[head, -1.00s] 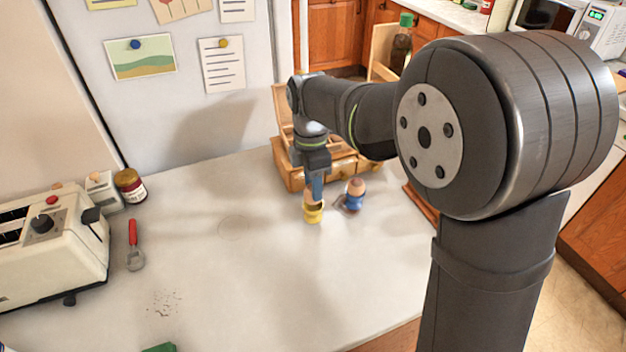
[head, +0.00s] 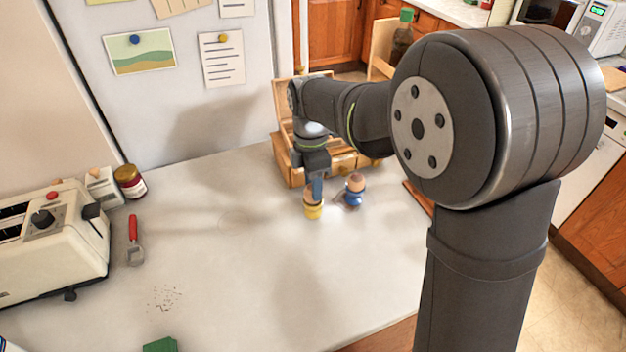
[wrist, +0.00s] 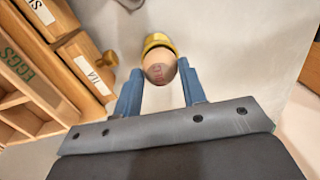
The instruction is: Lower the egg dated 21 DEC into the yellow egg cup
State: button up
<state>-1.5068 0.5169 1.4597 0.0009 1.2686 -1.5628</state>
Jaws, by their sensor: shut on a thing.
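My gripper (head: 316,190) points down and is shut on a brown egg (wrist: 159,68) with reddish markings, too small to read. The fingers hold it from two sides, as the wrist view shows. The yellow egg cup (head: 313,212) stands on the pale table right under the egg. Its yellow rim (wrist: 156,39) shows behind the egg in the wrist view. The egg is at the cup's mouth; I cannot tell whether it rests in it. A blue egg cup (head: 353,198) just to the right holds another brown egg (head: 356,182).
A wooden box with small drawers (head: 289,177) stands close behind the cups; EGGS and TEA labels show in the wrist view. A toaster (head: 52,235), a jar (head: 130,182) and a red-handled tool (head: 133,240) are at the left. The table's middle and front are mostly clear.

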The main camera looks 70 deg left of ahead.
jog(key=shift+f, duration=0.2)
jog(key=o, duration=0.7)
jog(key=shift+o, duration=0.2)
notch_tip(320, 180, up, 17)
jog(key=a, duration=0.1)
jog(key=shift+a+r, duration=0.2)
jog(key=shift+a, duration=0.2)
jog(key=shift+f, duration=0.1)
jog(key=f, duration=0.5)
jog(key=d+f, duration=0.1)
jog(key=f, duration=1.1)
jog(key=shift+d+f, duration=0.1)
jog(key=shift+d, duration=0.3)
